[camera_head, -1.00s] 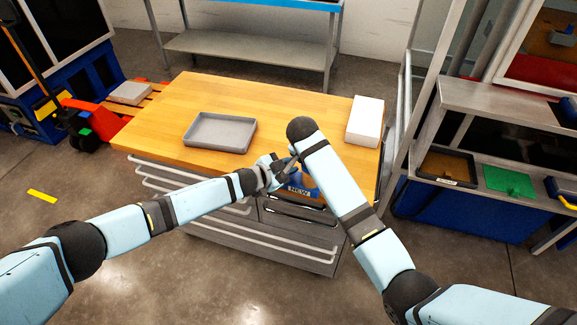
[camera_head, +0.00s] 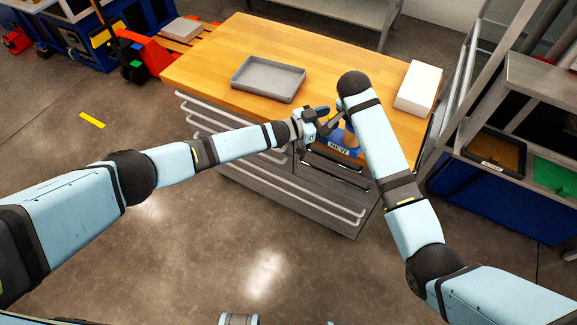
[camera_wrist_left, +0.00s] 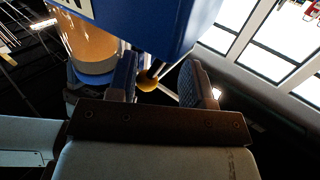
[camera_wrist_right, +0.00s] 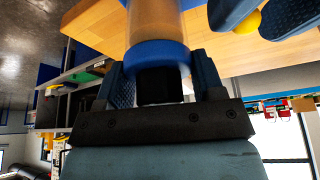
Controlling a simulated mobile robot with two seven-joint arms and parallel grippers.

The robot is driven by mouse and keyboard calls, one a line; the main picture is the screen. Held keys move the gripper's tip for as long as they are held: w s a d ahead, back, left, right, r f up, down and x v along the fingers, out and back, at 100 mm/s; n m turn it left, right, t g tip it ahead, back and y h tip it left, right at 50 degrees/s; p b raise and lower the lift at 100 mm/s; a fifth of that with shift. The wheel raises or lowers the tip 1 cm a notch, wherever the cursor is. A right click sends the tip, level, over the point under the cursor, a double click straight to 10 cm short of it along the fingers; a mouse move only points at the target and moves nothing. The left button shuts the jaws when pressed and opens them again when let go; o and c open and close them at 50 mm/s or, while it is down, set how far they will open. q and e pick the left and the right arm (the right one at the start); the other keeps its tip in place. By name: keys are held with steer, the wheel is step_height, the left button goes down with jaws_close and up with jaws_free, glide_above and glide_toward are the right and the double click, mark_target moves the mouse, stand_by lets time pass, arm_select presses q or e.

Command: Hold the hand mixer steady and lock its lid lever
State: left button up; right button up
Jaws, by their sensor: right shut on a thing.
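The hand mixer (camera_head: 347,138), blue with a label, is at the workbench's front edge, partly hidden by my right forearm. Its amber cylinder and blue collar (camera_wrist_right: 158,55) fill the right wrist view. My right gripper (camera_wrist_right: 160,85) is shut on the black part below the collar; the head view hides this grip. My left gripper (camera_head: 322,118) is open beside the mixer. In the left wrist view, the lid lever's yellow knob (camera_wrist_left: 148,82) lies between its fingers, nearer the left one, with a visible gap to the other. The mixer's blue head is just above.
The wooden workbench (camera_head: 210,62) holds a grey tray (camera_head: 268,80) to the left and a white block (camera_head: 419,86) to the right. Drawers with bar handles (camera_head: 285,190) face me below. A metal frame stands at the right.

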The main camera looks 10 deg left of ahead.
arm_select(q)
steer(key=shift+w+a+n, duration=0.1)
steer(key=shift+a+n, duration=0.2)
steer(key=shift+a, duration=0.1)
steer(key=v, duration=1.1)
steer(key=s+d+n+t+y, duration=0.2)
steer(key=s+d+n+t, duration=0.25)
steer(key=n, duration=0.45)
steer(key=s+a+f+n+t+y, duration=0.2)
steer(key=s+n, duration=0.5)
steer(key=n, duration=0.5)
steer(key=shift+s+a+f+n+y, duration=0.25)
steer(key=shift+a+f+y, duration=0.35)
steer(key=shift+a+y, duration=0.85)
steer(key=shift+o, duration=0.3)
steer(key=shift+w+d+y, duration=0.2)
steer(key=shift+d+y, duration=0.05)
steer(key=shift+d, duration=0.1)
